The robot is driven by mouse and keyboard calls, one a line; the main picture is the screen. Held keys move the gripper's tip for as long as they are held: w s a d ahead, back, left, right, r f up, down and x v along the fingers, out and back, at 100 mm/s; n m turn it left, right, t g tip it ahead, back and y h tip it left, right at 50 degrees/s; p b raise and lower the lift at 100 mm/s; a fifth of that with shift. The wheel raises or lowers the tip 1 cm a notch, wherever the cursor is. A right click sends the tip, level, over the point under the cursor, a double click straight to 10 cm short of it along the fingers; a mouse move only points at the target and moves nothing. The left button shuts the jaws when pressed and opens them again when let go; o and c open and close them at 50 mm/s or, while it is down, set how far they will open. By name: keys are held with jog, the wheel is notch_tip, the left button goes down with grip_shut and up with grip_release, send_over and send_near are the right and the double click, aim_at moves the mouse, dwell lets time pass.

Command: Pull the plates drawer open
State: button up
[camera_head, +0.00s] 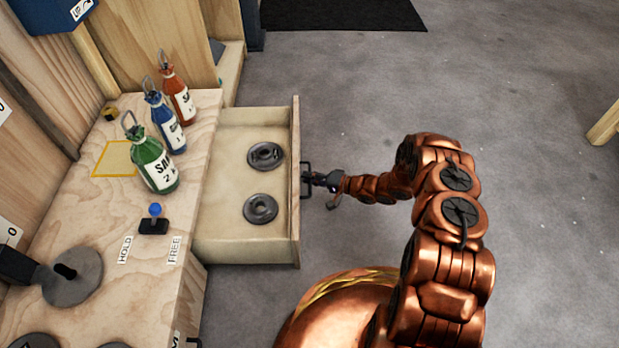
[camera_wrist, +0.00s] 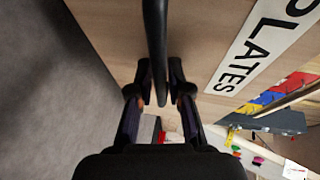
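The plates drawer (camera_head: 228,247) stands pulled out of the wooden bench, its inside in view from above. Two dark round plates lie in it, a far plate (camera_head: 265,156) and a near plate (camera_head: 260,209). The black drawer handle (camera_head: 305,181) is on its front panel; it also shows in the wrist view (camera_wrist: 156,45) as a dark bar. My gripper (camera_head: 316,180) is at the handle, with its fingers on both sides of the bar and closed on it. The PLATES label (camera_wrist: 262,45) is on the drawer front. The fingertip contact is dark and hard to see.
Green (camera_head: 152,160), blue (camera_head: 165,122) and red (camera_head: 177,95) bottles stand on the bench top (camera_head: 205,150). A small blue-knobbed lever (camera_head: 154,218) is near HOLD and FREE labels. Grey floor (camera_head: 370,100) is clear beyond the drawer front. A dark mat (camera_head: 340,14) lies farther back.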

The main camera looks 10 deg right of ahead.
jog(key=shift+o, duration=1.4)
jog(key=v, duration=1.2)
